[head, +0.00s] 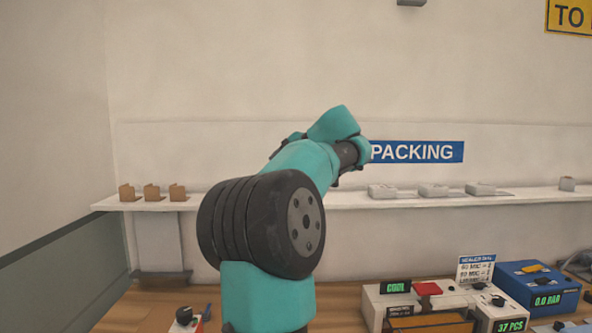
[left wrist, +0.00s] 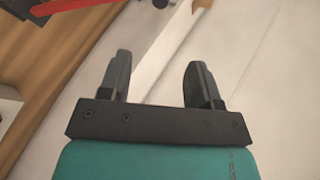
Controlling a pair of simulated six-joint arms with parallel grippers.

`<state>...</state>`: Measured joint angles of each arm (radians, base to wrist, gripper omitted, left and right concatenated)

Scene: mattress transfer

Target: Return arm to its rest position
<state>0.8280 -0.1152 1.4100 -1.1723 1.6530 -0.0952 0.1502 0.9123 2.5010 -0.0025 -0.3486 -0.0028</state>
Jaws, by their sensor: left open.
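In the left wrist view my left gripper (left wrist: 157,76) is open, with its two dark fingers spread apart and nothing between them. In the head view my teal and black arm rises from the bottom, left of the middle, and bends up and to the right in front of the wall. The gripper's fingers cannot be made out there. My right gripper is in neither view.
A white shelf (head: 340,200) on the wall holds small brown cartons (head: 152,192) and pale boxes (head: 433,190). A white sealer machine (head: 375,300) and a blue pressure unit (head: 540,285) stand on the wooden bench (head: 340,310).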

